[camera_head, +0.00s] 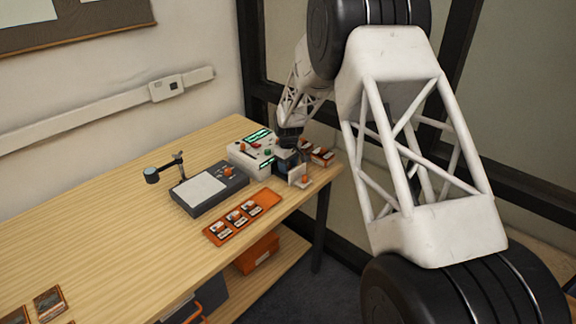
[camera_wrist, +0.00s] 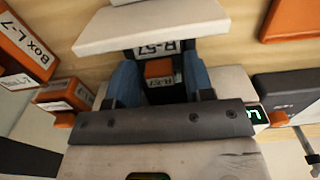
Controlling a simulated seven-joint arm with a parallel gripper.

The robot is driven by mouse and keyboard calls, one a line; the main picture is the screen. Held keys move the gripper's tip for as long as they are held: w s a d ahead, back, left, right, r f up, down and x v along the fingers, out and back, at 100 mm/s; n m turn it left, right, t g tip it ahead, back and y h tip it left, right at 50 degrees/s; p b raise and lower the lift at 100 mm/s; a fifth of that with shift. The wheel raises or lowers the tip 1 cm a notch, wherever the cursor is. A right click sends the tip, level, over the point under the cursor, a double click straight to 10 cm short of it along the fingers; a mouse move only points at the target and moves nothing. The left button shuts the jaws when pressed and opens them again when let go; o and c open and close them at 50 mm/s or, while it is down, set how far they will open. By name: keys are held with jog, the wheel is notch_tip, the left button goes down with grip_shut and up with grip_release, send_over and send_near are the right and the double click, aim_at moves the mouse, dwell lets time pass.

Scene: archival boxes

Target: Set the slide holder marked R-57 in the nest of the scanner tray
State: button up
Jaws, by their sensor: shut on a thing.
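My gripper (camera_wrist: 160,80) has two blue fingers, shut on an orange and dark slide holder (camera_wrist: 160,68) that bears an R-57 label. In the head view my gripper (camera_head: 287,160) is low at the right end of the table, beside a white device with green displays (camera_head: 250,150). The held holder is too small to make out there. A dark flat unit with a white pad (camera_head: 203,189), which looks like the scanner, stands left of the gripper. I cannot make out its nest.
An orange tray (camera_head: 210,236) with several holders lies near the front edge. A small lamp arm (camera_head: 180,160) stands behind the dark unit. An orange box marked L-7 (camera_wrist: 24,48) is close left of the fingers. The table's left part is largely clear.

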jog(key=shift+f, duration=0.35)
dwell(0.7)
jog(key=o, duration=1)
jog(key=shift+r, duration=0.15)
jog(key=shift+r, duration=3.35)
